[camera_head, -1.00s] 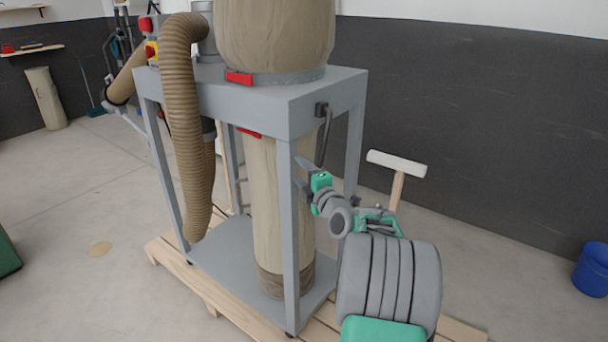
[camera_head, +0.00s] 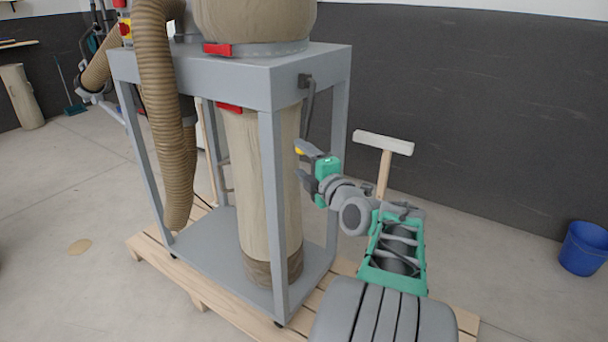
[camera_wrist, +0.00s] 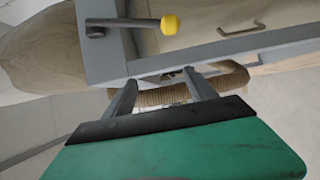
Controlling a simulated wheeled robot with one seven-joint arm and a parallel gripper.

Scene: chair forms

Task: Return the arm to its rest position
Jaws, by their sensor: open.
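My gripper (camera_head: 304,164) is at the end of my arm, in front of the right leg of the grey dust-collector frame (camera_head: 272,190) in the head view. In the wrist view my gripper (camera_wrist: 160,88) shows two grey fingers spread apart with nothing between them. Past the fingers lie the grey frame (camera_wrist: 100,40) and the ribbed hose (camera_wrist: 165,97). A yellow knob (camera_wrist: 170,24) is above the fingers in that view. Whether my gripper touches the frame cannot be told from these views.
The dust collector stands on a wooden pallet (camera_head: 190,285). A T-shaped wooden-handled tool (camera_head: 384,142) stands behind my arm. A blue bucket (camera_head: 583,248) is on the floor at the far right. The floor between the bucket and the pallet is clear.

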